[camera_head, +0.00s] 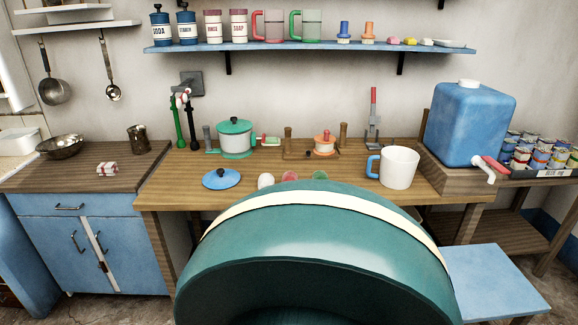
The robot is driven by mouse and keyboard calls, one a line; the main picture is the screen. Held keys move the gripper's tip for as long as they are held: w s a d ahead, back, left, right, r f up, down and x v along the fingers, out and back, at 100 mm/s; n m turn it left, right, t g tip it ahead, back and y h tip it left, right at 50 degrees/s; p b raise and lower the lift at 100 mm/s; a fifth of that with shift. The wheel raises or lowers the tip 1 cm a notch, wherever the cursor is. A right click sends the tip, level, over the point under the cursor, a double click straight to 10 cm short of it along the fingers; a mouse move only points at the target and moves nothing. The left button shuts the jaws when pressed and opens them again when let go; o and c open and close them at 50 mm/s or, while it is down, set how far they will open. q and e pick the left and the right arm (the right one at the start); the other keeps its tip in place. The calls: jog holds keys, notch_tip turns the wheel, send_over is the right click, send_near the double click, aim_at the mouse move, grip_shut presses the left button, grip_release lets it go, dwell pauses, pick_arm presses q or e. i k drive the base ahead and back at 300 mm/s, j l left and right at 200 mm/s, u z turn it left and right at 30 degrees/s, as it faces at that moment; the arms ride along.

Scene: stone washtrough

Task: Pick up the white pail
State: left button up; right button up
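A white pail-like vessel (401,168) with a blue side handle stands upright on the right part of the wooden table (455,188). It looks like a large mug, and its inside cannot be made out. Nothing touches it from above. Neither of my grippers is in view.
A large teal curved shape with a cream band (330,240) fills the foreground and hides the table's front. A green pot (235,140), blue lid (221,179) and small coloured balls lie left of the vessel. A blue tank (470,122) with a tap stands right.

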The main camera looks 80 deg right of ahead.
aim_at(399, 164)
jog(key=z, duration=2.65)
